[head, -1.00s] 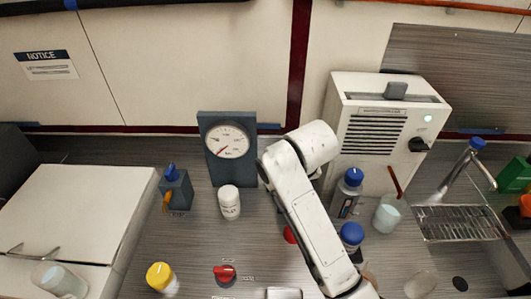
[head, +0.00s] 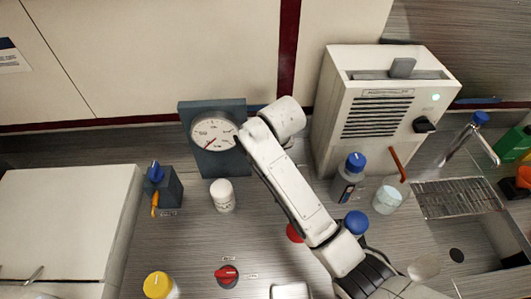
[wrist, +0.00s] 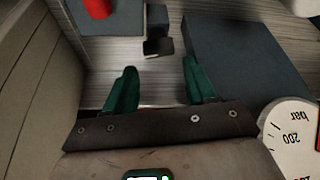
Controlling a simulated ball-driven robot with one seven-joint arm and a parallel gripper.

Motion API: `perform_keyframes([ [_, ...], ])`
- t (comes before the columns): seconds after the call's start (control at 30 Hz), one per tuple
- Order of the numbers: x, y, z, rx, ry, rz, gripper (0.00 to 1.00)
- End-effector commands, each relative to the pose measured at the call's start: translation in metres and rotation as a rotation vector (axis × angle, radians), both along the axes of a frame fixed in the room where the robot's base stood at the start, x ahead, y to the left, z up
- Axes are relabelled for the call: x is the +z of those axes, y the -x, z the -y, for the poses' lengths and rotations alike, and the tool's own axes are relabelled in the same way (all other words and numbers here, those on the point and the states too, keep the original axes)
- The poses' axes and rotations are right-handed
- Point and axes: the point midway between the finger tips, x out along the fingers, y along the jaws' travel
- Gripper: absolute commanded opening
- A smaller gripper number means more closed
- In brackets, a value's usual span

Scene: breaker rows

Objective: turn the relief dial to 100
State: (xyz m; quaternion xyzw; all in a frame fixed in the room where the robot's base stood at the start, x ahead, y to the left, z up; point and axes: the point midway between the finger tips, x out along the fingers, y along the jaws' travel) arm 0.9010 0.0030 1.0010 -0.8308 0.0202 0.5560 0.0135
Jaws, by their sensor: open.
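A round white pressure gauge (head: 213,134) with a red needle is mounted on a slate-blue upright panel (head: 242,166). Part of a round white face marked "bar" and "200" (wrist: 294,140) shows at the lower right of the wrist view. A red knob (head: 227,275) with small labels around it sits on the counter in front. I cannot tell for sure which part is the relief dial. My gripper (wrist: 153,90) shows two green fingers, apart and with nothing between them. In the head view my gripper is hidden behind my arm.
A slate block with a blue handle and orange lever (head: 157,190) stands left. A white bottle (head: 222,195) stands before the gauge. A yellow-capped bottle (head: 158,285) is front left. A white machine (head: 375,115), blue-capped bottle (head: 349,178) and pale cup (head: 387,199) stand right.

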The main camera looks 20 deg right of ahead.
Motion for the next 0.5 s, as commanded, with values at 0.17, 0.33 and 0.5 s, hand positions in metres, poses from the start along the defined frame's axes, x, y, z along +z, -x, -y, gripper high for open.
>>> perform_keyframes([
  [0.17,-0.025,-0.011,0.001,-0.002,0.001,-0.002,0.55],
  [0.33,-0.039,-0.017,0.001,0.0,0.001,0.0,0.55],
  [0.5,-0.044,-0.019,0.001,0.0,0.0,0.002,0.55],
])
